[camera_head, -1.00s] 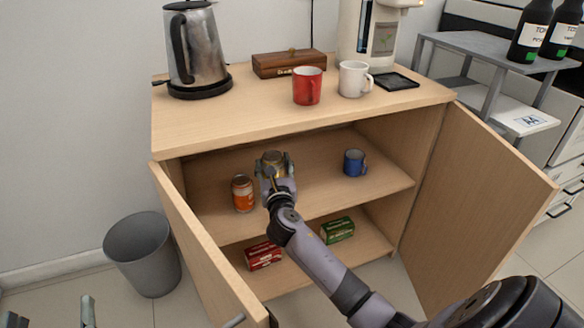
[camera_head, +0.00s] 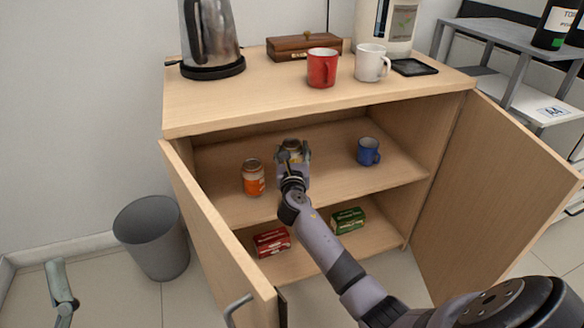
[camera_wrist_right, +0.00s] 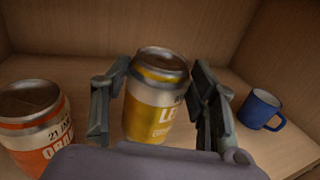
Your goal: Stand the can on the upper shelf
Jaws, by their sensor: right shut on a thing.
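A yellow and silver can (camera_wrist_right: 158,95) is upright between the fingers of my right gripper (camera_wrist_right: 160,105) in the right wrist view. In the head view, its top (camera_head: 293,146) shows above my right gripper (camera_head: 293,160), which is shut on it inside the open cabinet, over the upper shelf (camera_head: 330,180). The can's base is hidden, so I cannot tell whether it touches the shelf. An orange can (camera_head: 253,178) stands on the shelf to the left; it also shows in the wrist view (camera_wrist_right: 32,125). Part of my left gripper (camera_head: 61,287) shows at bottom left; its opening is unclear.
A blue mug (camera_head: 368,151) stands right on the same shelf. Red (camera_head: 271,242) and green (camera_head: 348,221) boxes lie on the lower shelf. Open doors (camera_head: 218,235) flank the cabinet. A red mug (camera_head: 322,68), white mug (camera_head: 371,63) and kettle (camera_head: 208,40) stand on top.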

